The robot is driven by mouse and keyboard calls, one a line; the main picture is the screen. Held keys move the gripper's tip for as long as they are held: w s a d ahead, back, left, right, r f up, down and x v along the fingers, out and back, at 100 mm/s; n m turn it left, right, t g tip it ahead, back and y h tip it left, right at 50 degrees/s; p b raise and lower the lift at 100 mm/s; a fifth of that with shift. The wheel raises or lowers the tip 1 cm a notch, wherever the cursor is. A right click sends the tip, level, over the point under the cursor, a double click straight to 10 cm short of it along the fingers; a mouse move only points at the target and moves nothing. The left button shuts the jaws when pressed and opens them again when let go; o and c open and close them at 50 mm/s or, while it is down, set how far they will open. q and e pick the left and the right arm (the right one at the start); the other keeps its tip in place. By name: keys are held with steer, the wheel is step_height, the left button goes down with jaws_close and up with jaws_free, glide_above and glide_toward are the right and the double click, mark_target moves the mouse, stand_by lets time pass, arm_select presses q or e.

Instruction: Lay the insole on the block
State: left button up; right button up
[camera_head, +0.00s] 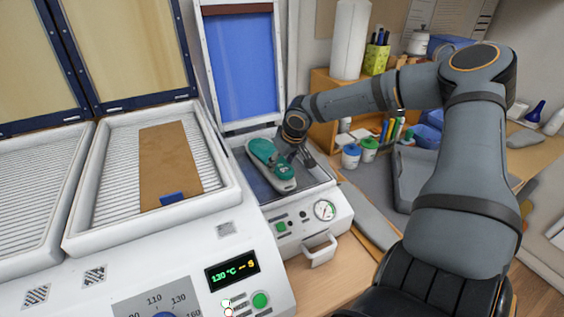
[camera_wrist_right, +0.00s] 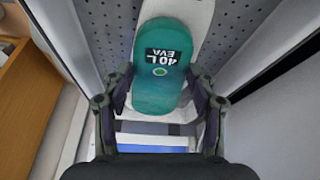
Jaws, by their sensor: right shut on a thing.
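The teal insole (camera_head: 262,152), marked "40 L EVA" in the right wrist view (camera_wrist_right: 160,95), is over the pale foot-shaped block (camera_head: 286,187) in the small press. The block (camera_wrist_right: 190,13) shows beyond the insole in the wrist view. My right gripper (camera_head: 301,152) reaches in from the right; in the wrist view its fingers (camera_wrist_right: 162,100) are shut on the insole's two sides at the near end. The insole follows the block's length in the head view. I cannot tell whether it rests fully on the block. My left gripper is not in view.
The press has a perforated bed (camera_wrist_right: 95,20) and a raised lid with a blue membrane (camera_head: 243,65). The heater (camera_head: 75,249) at left has open lids and a brown sheet (camera_head: 168,160) inside. Jars (camera_head: 351,157) and a grey bench lie to the right.

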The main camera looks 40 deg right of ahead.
steer(key=o, duration=1)
steer(key=shift+v, duration=3.7)
steer(key=shift+a, duration=0.1)
